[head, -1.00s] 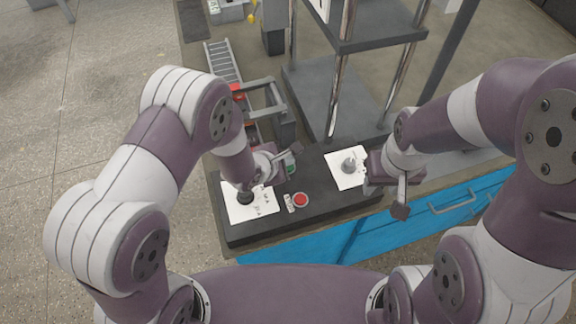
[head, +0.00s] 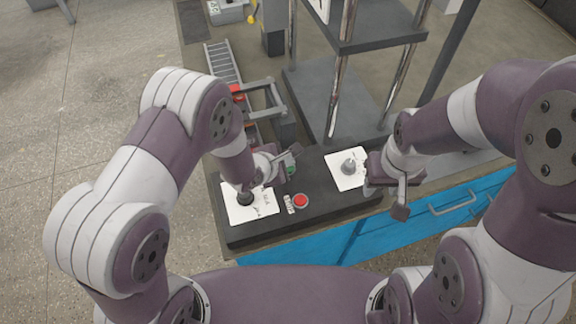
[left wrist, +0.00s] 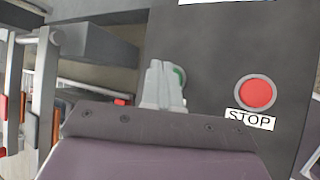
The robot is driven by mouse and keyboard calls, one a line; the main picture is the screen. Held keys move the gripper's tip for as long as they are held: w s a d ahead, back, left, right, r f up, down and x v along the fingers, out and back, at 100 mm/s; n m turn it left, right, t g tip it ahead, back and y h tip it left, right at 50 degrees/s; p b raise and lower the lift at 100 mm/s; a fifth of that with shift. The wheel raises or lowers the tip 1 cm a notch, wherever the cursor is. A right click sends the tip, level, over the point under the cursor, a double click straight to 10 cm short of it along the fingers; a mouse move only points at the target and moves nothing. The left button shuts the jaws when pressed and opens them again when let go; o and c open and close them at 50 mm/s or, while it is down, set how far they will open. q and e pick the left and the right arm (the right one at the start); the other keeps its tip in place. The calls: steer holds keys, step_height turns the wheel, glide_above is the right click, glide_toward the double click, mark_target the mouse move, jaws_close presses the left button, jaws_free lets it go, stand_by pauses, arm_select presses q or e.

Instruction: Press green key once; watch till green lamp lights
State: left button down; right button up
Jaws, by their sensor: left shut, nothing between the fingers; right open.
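The green key (head: 291,170) is on the dark console (head: 325,203), right beside my left gripper (head: 284,162). In the left wrist view only a green edge of the key (left wrist: 181,74) shows, behind the fingertips (left wrist: 163,86), which hide the rest. The left gripper is shut and empty. Its tips overlap the key; I cannot tell whether they touch it or push it in. I cannot make out a lit green lamp in either view.
A red STOP button (left wrist: 256,93) is right of the left fingertips; it also shows in the head view (head: 300,201). A post frame (head: 333,110) stands behind. A blue drawer front (head: 420,214) is below.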

stand_by(0.7)
arm_select(q)
steer(key=shift+f, duration=0.4)
steer(key=shift+f+b, duration=0.3)
steer(key=shift+f, duration=0.1)
stand_by(0.4)
stand_by(0.3)
steer(key=shift+r+p, duration=0.8)
steer(key=shift+p, duration=0.1)
step_height(320, 180, up, 5)
steer(key=p, duration=0.5)
steer(key=shift+r, duration=0.15)
